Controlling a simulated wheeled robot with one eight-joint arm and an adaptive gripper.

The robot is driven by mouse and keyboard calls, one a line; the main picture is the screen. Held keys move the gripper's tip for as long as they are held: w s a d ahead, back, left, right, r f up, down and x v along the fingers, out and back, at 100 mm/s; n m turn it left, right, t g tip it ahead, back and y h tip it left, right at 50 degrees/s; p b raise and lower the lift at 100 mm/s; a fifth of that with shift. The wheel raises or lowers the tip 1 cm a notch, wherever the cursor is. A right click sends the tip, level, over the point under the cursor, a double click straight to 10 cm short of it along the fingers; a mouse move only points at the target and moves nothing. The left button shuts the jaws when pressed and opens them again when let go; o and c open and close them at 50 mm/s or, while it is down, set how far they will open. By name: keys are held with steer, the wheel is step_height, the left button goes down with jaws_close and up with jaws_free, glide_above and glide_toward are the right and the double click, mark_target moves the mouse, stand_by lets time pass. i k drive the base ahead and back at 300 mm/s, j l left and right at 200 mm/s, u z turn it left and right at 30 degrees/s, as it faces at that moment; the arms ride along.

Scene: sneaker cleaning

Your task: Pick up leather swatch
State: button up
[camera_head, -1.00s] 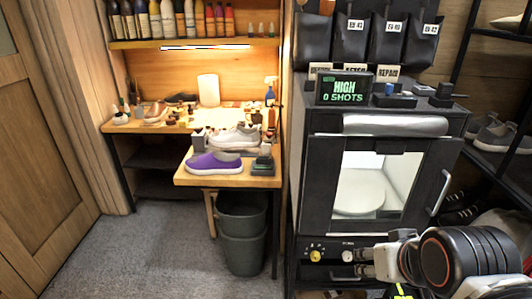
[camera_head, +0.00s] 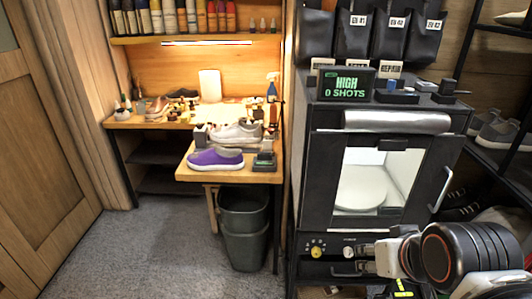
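I cannot pick out the leather swatch for certain; small flat items on the far workbench (camera_head: 150,123) are too small to tell apart. My gripper (camera_head: 368,258) is at the lower right, pointing left, in front of the black cabinet's lower knobs. Its two fingers look apart, with nothing seen between them. It is well away from the workbench.
A purple shoe (camera_head: 215,159) and a white shoe (camera_head: 237,132) stand on the bench's near extension (camera_head: 195,175). A dark bin (camera_head: 243,235) stands below. The black cabinet (camera_head: 318,180) blocks the right side. The grey carpet (camera_head: 140,245) at left is clear.

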mark_target(267, 144)
steer(key=i+j+z, duration=0.1)
steer(key=j, duration=0.25)
steer(key=i+j+z, duration=0.1)
steer(key=i+j, duration=0.15)
steer(key=j, duration=0.15)
steer(key=i+j+z, duration=0.15)
steer(key=j, duration=0.25)
steer(key=i+j+z, duration=0.1)
steer(key=j, duration=0.3)
steer(key=i+j+z, duration=0.1)
steer(key=j, duration=0.35)
steer(key=i+j+z, duration=0.1)
steer(key=i, duration=0.2)
steer(key=i+j+z, duration=0.1)
steer(key=i+j, duration=0.15)
steer(key=i, duration=0.05)
